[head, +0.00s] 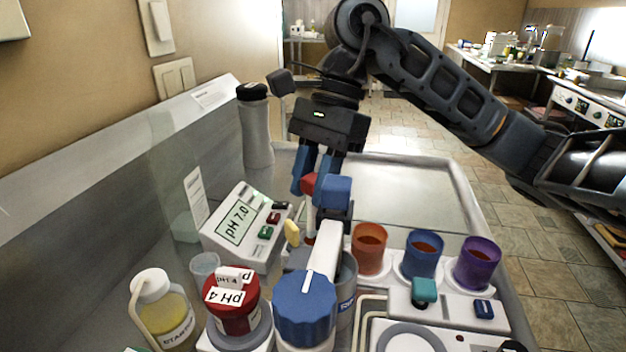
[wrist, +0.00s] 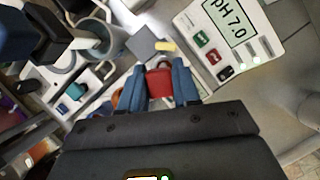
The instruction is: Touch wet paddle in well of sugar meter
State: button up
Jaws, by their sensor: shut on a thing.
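My gripper (head: 320,190) points down over the bench, its blue fingers shut on a red piece (head: 309,184). In the wrist view my gripper (wrist: 158,78) shows the red piece (wrist: 159,84) between its fingers; I take it for the paddle's handle. The paddle's lower end is largely hidden, and I cannot tell whether it is wet or touches anything. A small yellow piece (head: 292,232) shows just below and left of the fingers, also in the wrist view (wrist: 165,46) beside a grey square plate (wrist: 148,42). I cannot clearly identify the sugar meter or its well.
The pH meter (head: 240,222) reading 7.0 stands left of my gripper. Orange (head: 369,250), blue (head: 422,254) and purple (head: 477,263) cups stand right. A grey cup (head: 346,300), blue-capped jar (head: 304,308), red-capped pH 4 jar (head: 231,303) and starch bottle (head: 165,315) crowd the front.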

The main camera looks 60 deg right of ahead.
jog(key=shift+f+b, duration=0.5)
jog(key=shift+b, duration=0.25)
dwell(0.6)
jog(key=shift+r, duration=0.15)
dwell(0.4)
jog(key=shift+r+p, duration=0.4)
jog(key=shift+r, duration=2.5)
